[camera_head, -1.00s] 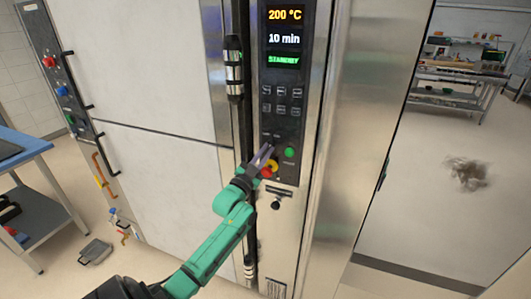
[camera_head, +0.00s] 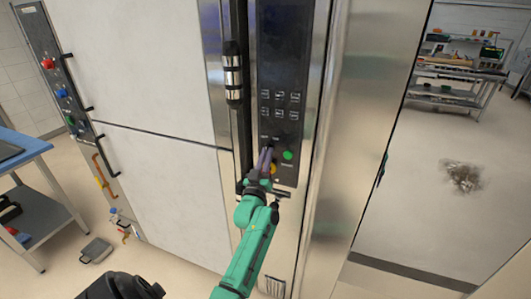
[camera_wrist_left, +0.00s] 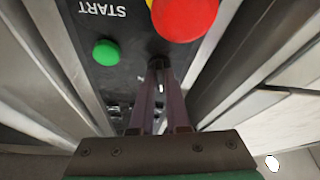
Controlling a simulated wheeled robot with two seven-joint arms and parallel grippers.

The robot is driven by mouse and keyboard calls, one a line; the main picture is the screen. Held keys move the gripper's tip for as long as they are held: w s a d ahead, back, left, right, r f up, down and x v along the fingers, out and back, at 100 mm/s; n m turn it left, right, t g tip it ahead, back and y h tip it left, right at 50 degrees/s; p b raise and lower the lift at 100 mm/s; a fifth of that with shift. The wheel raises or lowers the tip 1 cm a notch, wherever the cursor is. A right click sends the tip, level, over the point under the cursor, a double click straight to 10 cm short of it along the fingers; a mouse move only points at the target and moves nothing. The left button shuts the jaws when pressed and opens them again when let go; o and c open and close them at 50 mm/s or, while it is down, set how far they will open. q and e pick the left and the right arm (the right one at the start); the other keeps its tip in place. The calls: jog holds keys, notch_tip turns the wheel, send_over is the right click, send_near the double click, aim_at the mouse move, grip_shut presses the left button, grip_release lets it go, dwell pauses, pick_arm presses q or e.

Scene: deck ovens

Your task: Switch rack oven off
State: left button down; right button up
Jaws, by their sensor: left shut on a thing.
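The rack oven's black control panel (camera_head: 283,90) stands upright in the middle of the head view. Its display (camera_head: 283,30) is dark. My left gripper (camera_head: 267,152) is at the lower part of the panel, left of the green button (camera_head: 288,155). In the left wrist view, my left gripper (camera_wrist_left: 158,68) is shut on a small dark switch knob (camera_wrist_left: 159,62) on the panel. The fingers mostly hide the knob. The green START button (camera_wrist_left: 106,52) is beside it, apart from the fingers. My right gripper is out of view.
A red button (camera_wrist_left: 185,14) with a yellow surround is close to the fingertips. A vertical door handle (camera_head: 233,72) stands left of the panel. A blue-topped table (camera_head: 22,150) is at the left. Open floor lies at the right, with a brown smudge (camera_head: 462,176).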

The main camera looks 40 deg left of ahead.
pick_arm(q)
jog(key=shift+d+n+g+y+p, duration=0.1)
jog(key=shift+n+g+y+p, duration=0.35)
jog(key=shift+n, duration=0.65)
jog(key=shift+d+n+g+y+p, duration=0.1)
jog(key=shift+n+g+y+p, duration=0.3)
jog(key=shift+n, duration=0.7)
jog(key=c, duration=0.9)
grip_release()
jog(key=shift+w, duration=0.1)
